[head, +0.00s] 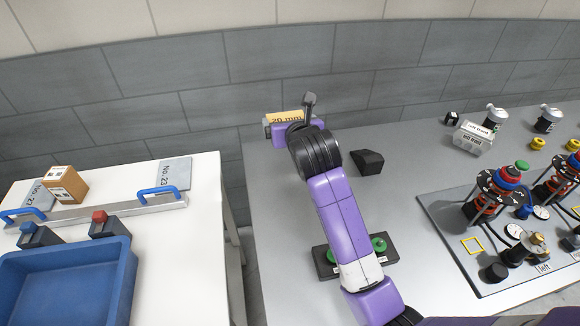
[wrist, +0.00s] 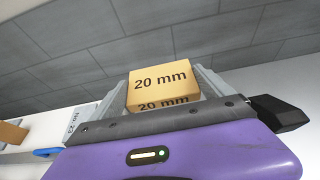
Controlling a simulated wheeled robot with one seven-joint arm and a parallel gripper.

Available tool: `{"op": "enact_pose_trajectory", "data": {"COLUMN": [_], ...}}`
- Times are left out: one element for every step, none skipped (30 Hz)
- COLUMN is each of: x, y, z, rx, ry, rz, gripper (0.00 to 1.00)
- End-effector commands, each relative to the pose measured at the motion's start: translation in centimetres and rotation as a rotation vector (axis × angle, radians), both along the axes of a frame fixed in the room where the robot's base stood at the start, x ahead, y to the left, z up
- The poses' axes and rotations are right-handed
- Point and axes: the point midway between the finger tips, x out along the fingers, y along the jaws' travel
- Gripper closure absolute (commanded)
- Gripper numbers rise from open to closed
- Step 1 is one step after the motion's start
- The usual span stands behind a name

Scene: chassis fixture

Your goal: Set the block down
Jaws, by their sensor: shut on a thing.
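The block is tan-yellow and marked "20 mm". It sits between the grey fingers of my gripper (wrist: 164,85) in the wrist view, with its printed faces (wrist: 162,78) toward the camera. In the head view the block (head: 285,117) shows as a thin strip behind my purple gripper (head: 287,122), by the back left corner of the grey table (head: 290,208). The gripper is shut on the block. The block's underside is hidden, and I cannot tell its height over the table.
A black wedge-shaped piece (head: 367,162) lies right of my gripper. A dark box with green buttons (head: 325,262) is partly behind my arm. A fixture board (head: 452,245) stands at right. A white table at left holds a blue bin (head: 122,285) and a cardboard box (head: 66,184).

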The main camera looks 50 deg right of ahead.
Motion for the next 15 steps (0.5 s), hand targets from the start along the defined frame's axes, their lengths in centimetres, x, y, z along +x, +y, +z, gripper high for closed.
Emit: {"op": "enact_pose_trajectory", "data": {"x": [-0.1, -0.1, -0.1, -0.1, -0.1, -0.1, -0.1, -0.1, -0.1, -0.1, -0.1, -0.1, -0.1, -0.1, -0.1], "y": [0.0, 0.0, 0.1, 0.0, 0.0, 0.1, 0.1, 0.0, 0.0, 0.1, 0.0, 0.0, 0.0, 0.1, 0.0], "z": [-1.0, -1.7, -2.6, -3.3, -4.1, -5.1, -5.8, -6.5, -7.5, -8.2, -8.9, -9.9, -10.6, -11.3, -12.1], "rx": [0.002, 0.002, 0.002, 0.003, 0.003, 0.003, 0.002, 0.003, 0.002, 0.002, 0.002, 0.001, 0.001, 0.002, 0.002], "ry": [0.006, 0.007, 0.008, 0.008, 0.008, 0.009, 0.008, 0.008, 0.008, 0.007, 0.007, 0.008, 0.008, 0.007, 0.006], "rz": [0.001, 0.001, 0.001, 0.001, 0.001, 0.001, 0.001, 0.000, 0.000, 0.001, 0.001, 0.000, 0.000, 0.001, 0.001], "gripper": [0.51, 0.51, 0.51, 0.51, 0.51, 0.51, 0.51, 0.51, 0.51, 0.51, 0.51, 0.51, 0.51, 0.51, 0.51]}}
